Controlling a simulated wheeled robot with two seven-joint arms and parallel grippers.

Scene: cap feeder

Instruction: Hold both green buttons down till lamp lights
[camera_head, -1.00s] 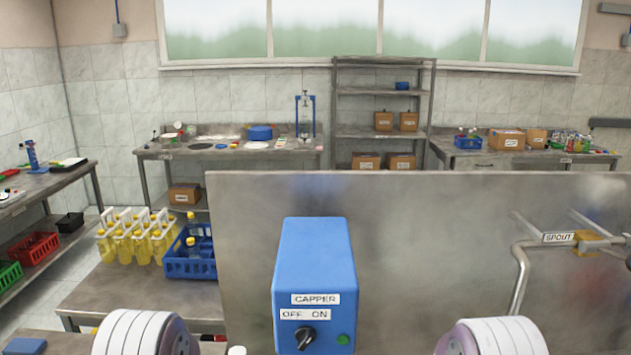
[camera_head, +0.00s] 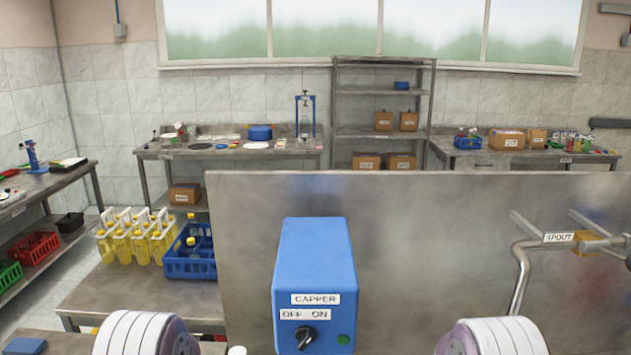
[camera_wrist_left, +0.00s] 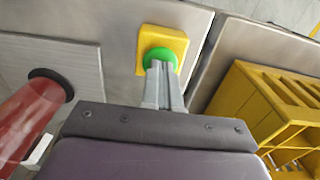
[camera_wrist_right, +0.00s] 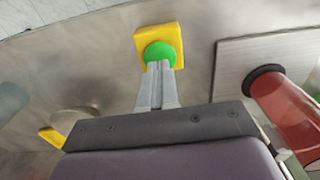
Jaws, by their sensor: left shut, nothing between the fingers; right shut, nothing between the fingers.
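In the left wrist view a green button (camera_wrist_left: 158,55) sits on a yellow housing (camera_wrist_left: 176,40). My left gripper (camera_wrist_left: 164,68) is shut and empty, its tips overlapping the button's near edge. In the right wrist view another green button (camera_wrist_right: 158,52) sits on a yellow housing (camera_wrist_right: 170,32). My right gripper (camera_wrist_right: 158,68) is shut and empty, its tips at that button. How far either button is pressed cannot be told. In the head view the blue capper box (camera_head: 315,260) has a small, dull green round spot (camera_head: 343,339), not visibly glowing. Both grippers are hidden there.
A metal panel (camera_head: 440,240) stands behind the capper, with a spout pipe (camera_head: 520,275) at its right. A black knob (camera_head: 305,338) is on the capper. Red cylinders (camera_wrist_left: 28,118) (camera_wrist_right: 290,115) stand beside the grippers. A yellow crate (camera_wrist_left: 262,100) is right of my left gripper.

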